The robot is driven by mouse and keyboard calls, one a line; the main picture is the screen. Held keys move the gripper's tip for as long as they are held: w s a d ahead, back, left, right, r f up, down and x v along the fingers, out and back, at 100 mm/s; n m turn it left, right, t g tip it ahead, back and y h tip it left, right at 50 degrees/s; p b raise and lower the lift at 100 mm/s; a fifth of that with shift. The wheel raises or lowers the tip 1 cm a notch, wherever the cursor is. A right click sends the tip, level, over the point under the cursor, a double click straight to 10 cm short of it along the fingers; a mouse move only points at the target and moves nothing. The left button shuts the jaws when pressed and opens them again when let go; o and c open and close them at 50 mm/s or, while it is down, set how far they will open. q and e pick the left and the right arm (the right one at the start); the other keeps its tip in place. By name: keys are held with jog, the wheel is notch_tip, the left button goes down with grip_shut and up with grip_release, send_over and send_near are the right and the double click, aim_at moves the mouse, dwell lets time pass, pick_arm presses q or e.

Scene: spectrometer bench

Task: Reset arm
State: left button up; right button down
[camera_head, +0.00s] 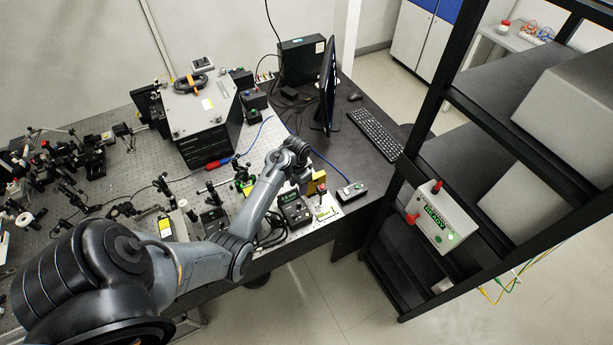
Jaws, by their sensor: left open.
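My left arm comes in from the lower left and reaches over the front right part of the optical bench (262,140). Its wrist bends down at the end, and my left gripper (311,184) is open above the bench's front right corner. The fingertips are small and partly hidden by the wrist, and I see nothing held between them. A small yellow block (320,183) and a black control box (294,210) are close to the gripper; I cannot tell whether it touches them. My right gripper is not in view.
A large grey-topped instrument (200,105) stands at the back of the bench. A monitor (328,85), a keyboard (375,133) and a small switch box (351,192) are on the dark desk. A black rack (400,265) with a white box (445,217) stands right. Dense optics fill the left.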

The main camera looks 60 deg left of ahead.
pick_arm(q)
jog(key=s+d+r+m+t, duration=0.1)
jog(key=s+d+r, duration=0.2)
jog(key=d, duration=0.7)
jog(key=s+d+r+m+t, duration=0.1)
jog(key=s+d+r, duration=0.3)
jog(key=s+d, duration=0.4)
jog(key=s+d+r+m+t, duration=0.1)
jog(key=s+d+r, duration=0.3)
jog(key=d, duration=0.9)
jog(key=shift+s+m+t, duration=0.3)
jog(key=shift+s+m, duration=0.1)
jog(key=shift+s, duration=0.8)
jog(key=shift+d, duration=0.1)
